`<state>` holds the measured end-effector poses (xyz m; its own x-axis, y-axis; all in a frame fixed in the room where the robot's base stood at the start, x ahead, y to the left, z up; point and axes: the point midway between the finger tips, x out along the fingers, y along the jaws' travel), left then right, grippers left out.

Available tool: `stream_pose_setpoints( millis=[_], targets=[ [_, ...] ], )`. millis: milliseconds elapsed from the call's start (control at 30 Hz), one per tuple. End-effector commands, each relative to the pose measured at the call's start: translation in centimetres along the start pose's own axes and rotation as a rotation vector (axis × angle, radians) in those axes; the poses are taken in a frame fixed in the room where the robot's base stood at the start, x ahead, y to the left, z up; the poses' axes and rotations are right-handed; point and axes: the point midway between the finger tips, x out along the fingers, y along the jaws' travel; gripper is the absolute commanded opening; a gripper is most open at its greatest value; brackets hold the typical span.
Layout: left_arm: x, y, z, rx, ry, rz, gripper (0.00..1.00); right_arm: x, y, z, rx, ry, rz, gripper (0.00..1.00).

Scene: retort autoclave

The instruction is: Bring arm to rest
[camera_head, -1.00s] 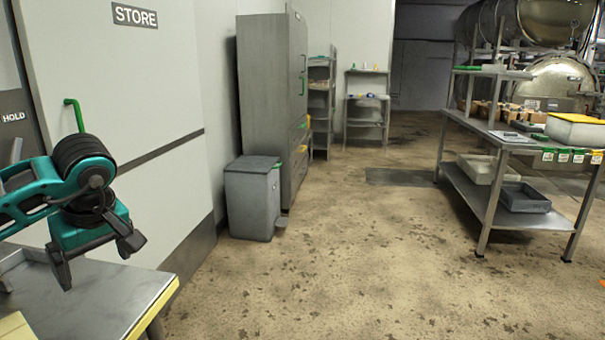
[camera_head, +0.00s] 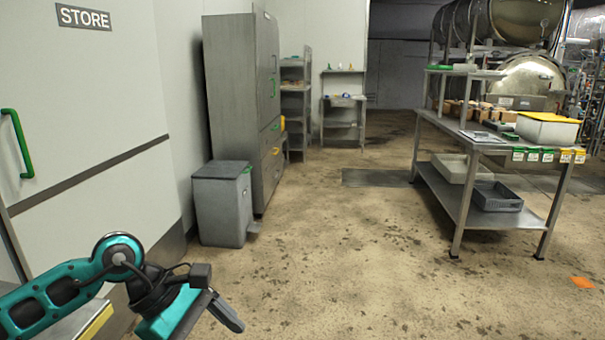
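My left arm comes in from the lower left, bent at a teal joint. Its gripper (camera_head: 211,318) hangs at the bottom edge, in front of the floor, with the dark fingers pointing down. One finger shows clearly at the right; the other is hidden or cut off by the frame edge, so I cannot tell how wide they stand. I see nothing held. My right gripper is not in view.
A steel table (camera_head: 101,316) with a yellow edge lies at the lower left, behind my arm. A grey bin (camera_head: 221,208) and steel cabinet (camera_head: 232,110) stand along the left wall. A steel workbench (camera_head: 432,188) stands at right. The floor between is clear.

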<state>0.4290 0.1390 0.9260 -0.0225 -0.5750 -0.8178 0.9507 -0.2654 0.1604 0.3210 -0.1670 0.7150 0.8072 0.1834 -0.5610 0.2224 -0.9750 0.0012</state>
Motion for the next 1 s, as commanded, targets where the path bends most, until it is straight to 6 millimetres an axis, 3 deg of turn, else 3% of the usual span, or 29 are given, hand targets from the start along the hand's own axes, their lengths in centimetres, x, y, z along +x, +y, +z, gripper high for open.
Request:
stream_pose_setpoints(
  millis=[33,100,200,333,467,567,667,700,833,1000],
  targets=[
    [1.9,-0.5,3.1,-0.096,-0.172,0.001,0.94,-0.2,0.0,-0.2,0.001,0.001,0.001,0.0],
    [3.1,-0.7,6.8,-0.258,-0.401,0.007,0.94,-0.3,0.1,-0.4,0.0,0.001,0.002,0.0],
    [3.3,-0.2,11.0,-0.533,-0.718,-0.003,0.94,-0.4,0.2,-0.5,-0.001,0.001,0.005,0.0],
    [2.1,1.3,13.2,-0.956,-1.104,-0.043,0.94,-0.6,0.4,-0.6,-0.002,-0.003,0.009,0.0],
    [1.1,2.8,11.2,-1.44,-1.455,-0.104,0.94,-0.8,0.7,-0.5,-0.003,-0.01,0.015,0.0],
    [1.5,3.0,7.1,-1.841,-1.702,-0.16,0.94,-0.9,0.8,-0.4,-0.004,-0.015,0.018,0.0],
    [3.3,1.4,1.9,-2.263,-1.926,-0.216,0.94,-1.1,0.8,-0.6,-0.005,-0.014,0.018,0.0],
    [4.5,0.1,-0.4,2.396,1.977,0.233,0.94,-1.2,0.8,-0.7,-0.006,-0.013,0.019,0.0],
    [8.7,-5.6,-6.2,2.043,1.549,0.2,0.94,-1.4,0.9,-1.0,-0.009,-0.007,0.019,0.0],
    [12.5,-12.1,-9.4,1.738,1.237,0.161,0.94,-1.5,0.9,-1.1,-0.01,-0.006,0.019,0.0]
  ],
)
